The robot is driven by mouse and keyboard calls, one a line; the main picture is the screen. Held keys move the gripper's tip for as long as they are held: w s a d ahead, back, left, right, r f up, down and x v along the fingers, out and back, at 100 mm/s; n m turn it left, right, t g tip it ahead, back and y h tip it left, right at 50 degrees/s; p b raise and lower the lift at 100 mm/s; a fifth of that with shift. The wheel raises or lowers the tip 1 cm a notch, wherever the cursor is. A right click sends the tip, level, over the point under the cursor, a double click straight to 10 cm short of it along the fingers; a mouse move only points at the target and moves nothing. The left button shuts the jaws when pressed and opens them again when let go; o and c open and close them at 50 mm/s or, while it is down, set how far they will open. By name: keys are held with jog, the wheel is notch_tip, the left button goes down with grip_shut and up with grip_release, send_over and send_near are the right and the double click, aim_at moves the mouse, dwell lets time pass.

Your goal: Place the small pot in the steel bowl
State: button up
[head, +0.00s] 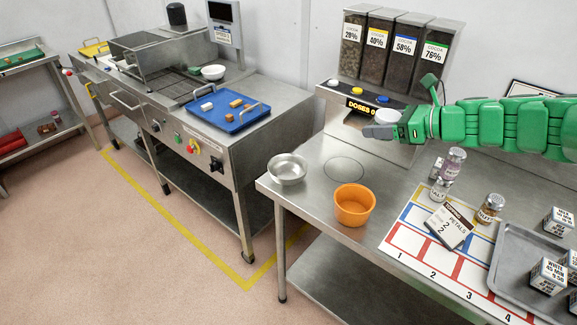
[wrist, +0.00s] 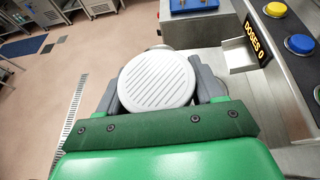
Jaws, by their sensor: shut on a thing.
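The steel bowl (head: 287,171) stands at the left front corner of the steel counter and looks empty. My gripper (head: 383,128) is well above the counter, to the right of and higher than the bowl, in front of the cocoa dispenser. It is shut on a round white piece (head: 387,116), which I take to be the small pot. In the wrist view the pot (wrist: 156,79) shows a flat ridged face between my two grey fingers. Its sides and any contents are hidden.
An orange bowl (head: 354,205) stands right of the steel bowl. The dispenser (head: 386,60) stands behind. A gap separates this counter from the left one.

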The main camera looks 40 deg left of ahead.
jog(key=s+a+n+g+h, duration=0.1)
jog(key=s+a+n+g, duration=0.3)
jog(key=s+a, duration=1.15)
send_over(277, 163)
jog(key=s+d, duration=0.4)
jog(key=shift+s+f, duration=0.15)
jog(key=shift+f, duration=8.95)
jog(key=shift+f, duration=0.65)
jog(key=o, duration=1.1)
jog(key=shift+r, duration=0.1)
